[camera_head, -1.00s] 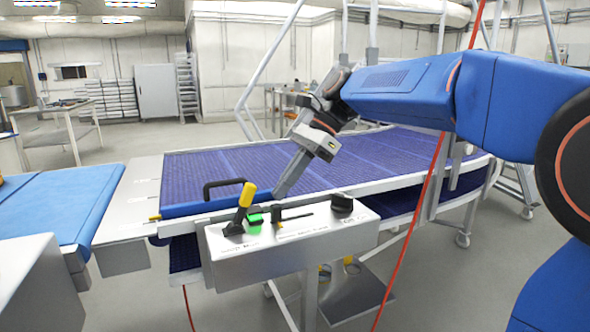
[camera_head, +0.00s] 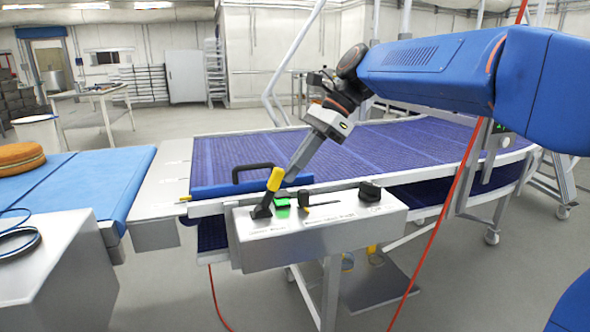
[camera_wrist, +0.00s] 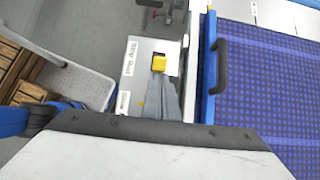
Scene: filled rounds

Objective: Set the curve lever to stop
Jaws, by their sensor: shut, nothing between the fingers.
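The lever has a yellow handle (camera_head: 275,180) on a black stem and stands at the left end of the metal control box (camera_head: 330,237). It leans a little to the right in the head view. My gripper (camera_head: 290,179) is shut and empty, pointing down with its tips just right of the yellow handle. In the wrist view the yellow handle (camera_wrist: 158,63) shows right at the tips of my gripper (camera_wrist: 164,78). I cannot tell whether they touch. Printed labels on the box are too small to read surely.
Behind are a blue bar with a black handle (camera_head: 240,170) and the purple curved belt (camera_head: 400,150). A red cable (camera_head: 455,190) hangs at the right.

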